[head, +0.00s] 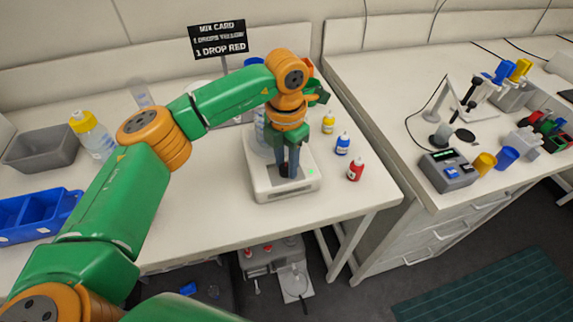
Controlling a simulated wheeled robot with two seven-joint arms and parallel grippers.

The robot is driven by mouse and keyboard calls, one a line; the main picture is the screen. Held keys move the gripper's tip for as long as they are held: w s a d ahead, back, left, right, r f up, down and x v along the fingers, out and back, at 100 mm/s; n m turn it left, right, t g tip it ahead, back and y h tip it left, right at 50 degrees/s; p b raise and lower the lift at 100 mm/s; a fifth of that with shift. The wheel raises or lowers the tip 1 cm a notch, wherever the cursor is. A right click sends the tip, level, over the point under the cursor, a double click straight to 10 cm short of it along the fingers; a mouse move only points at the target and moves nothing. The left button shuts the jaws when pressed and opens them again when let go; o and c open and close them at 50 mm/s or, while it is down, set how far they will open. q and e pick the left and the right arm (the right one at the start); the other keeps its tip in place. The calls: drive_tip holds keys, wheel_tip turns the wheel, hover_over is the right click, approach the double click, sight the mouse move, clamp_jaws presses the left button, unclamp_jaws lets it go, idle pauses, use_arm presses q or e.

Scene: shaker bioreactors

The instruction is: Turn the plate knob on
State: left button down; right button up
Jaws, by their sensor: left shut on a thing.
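The white stir plate (270,194) stands on the bench near its front right part. A small green light shows on its front right. My left gripper (288,172) reaches down from above to the front of the plate. Its dark fingers are shut on the plate knob, which they mostly hide, so I cannot tell how far it is turned. A clear vessel (260,128) stands on the plate behind my gripper, partly covered by it. My right gripper is not in view.
Small yellow (328,122), blue (343,144) and red (355,169) dropper bottles stand right of the plate. A black sign (217,39) stands behind. A yellow-capped bottle (95,138), grey bin (42,149) and blue tray (38,215) are at left. Bare bench lies in front of the plate.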

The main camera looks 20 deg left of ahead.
sight(285, 167)
use_arm(q)
drive_tip(key=m+b, duration=0.1)
drive_tip(key=m, duration=0.4)
drive_tip(key=shift+m, duration=0.3)
idle(0.4)
drive_tip(key=c, duration=0.5)
unclamp_jaws()
drive_tip(key=shift+s+a, duration=0.1)
wheel_tip(285, 167, up, 7)
drive_tip(key=shift+r+b, duration=0.15)
drive_tip(key=shift+b, duration=0.45)
